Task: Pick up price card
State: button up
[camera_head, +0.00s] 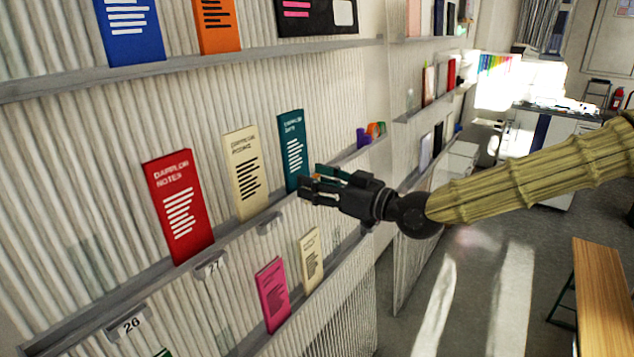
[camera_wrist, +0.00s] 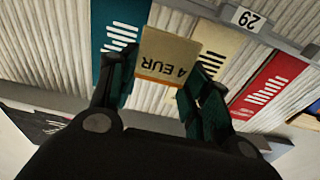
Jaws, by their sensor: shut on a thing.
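The price card (camera_wrist: 168,58) is a small cream card with an orange band and "4 EUR" on it, upside down in the wrist view. My gripper (camera_wrist: 160,78) has its two dark green fingers on either side of the card and is shut on it. In the head view my gripper (camera_head: 312,187) is in front of the shelf wall, just right of the teal booklet (camera_head: 292,150). I cannot make out the card clearly in the head view.
A red booklet (camera_head: 180,207) and a cream booklet (camera_head: 245,173) stand on the same ledge. A pink booklet (camera_head: 272,294) and a small cream one (camera_head: 310,260) stand below. A wooden table (camera_head: 605,295) is at lower right. Open floor lies between.

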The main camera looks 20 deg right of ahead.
jog(key=s+a+b, duration=0.1)
jog(key=s, duration=0.5)
jog(key=shift+a+r+b, duration=0.25)
jog(key=shift+a+b, duration=0.1)
jog(key=shift+a, duration=0.05)
